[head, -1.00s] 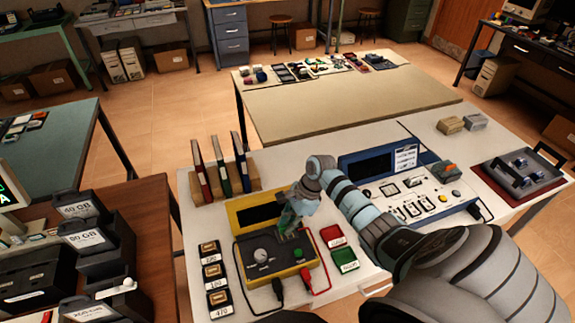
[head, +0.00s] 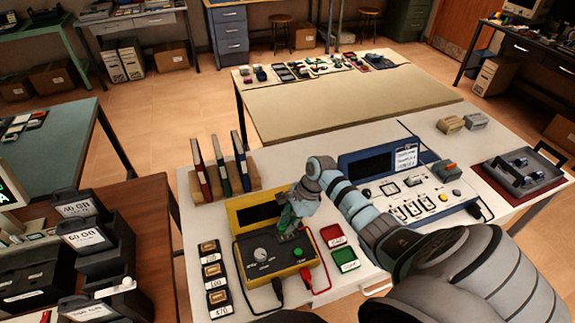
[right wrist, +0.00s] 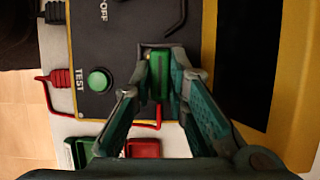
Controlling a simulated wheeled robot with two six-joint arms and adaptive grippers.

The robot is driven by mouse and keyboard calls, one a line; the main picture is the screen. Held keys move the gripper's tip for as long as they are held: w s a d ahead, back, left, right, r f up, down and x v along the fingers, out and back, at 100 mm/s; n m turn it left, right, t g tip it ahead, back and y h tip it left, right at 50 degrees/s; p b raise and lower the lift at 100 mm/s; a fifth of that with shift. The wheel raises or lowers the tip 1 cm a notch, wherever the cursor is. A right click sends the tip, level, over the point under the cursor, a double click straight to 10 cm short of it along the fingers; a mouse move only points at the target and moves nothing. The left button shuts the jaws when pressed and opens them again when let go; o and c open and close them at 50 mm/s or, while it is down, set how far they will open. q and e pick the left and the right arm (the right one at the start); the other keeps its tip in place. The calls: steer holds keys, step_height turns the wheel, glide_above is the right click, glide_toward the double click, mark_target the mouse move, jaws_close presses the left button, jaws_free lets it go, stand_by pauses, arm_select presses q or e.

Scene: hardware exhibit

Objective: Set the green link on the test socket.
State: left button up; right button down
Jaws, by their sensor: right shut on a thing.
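The yellow-and-black tester (head: 262,268) stands on the white bench, with a knob, a green button and a yellow-framed dark display. My right gripper (head: 287,234) is over the back right part of its black panel. In the right wrist view my right gripper (right wrist: 158,88) is shut on the green link (right wrist: 159,78), a narrow green piece between the fingertips. The link's far end is at a pale-edged fitting on the panel, apparently the test socket (right wrist: 152,48). The fingers partly cover the fitting, and I cannot tell whether the link is seated. My left gripper is out of view.
A red tray (head: 334,236) and a green tray (head: 345,259) lie right of the tester. Several labelled parts (head: 213,272) line its left side. Red and black leads (head: 322,288) run at its front. Upright binders (head: 220,172) stand behind; a blue instrument (head: 420,200) stands to the right.

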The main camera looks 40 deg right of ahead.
steer(key=shift+f, duration=0.45)
steer(key=c, duration=1.8)
jaws_free()
steer(key=shift+c, duration=0.2)
steer(key=v, duration=1.1)
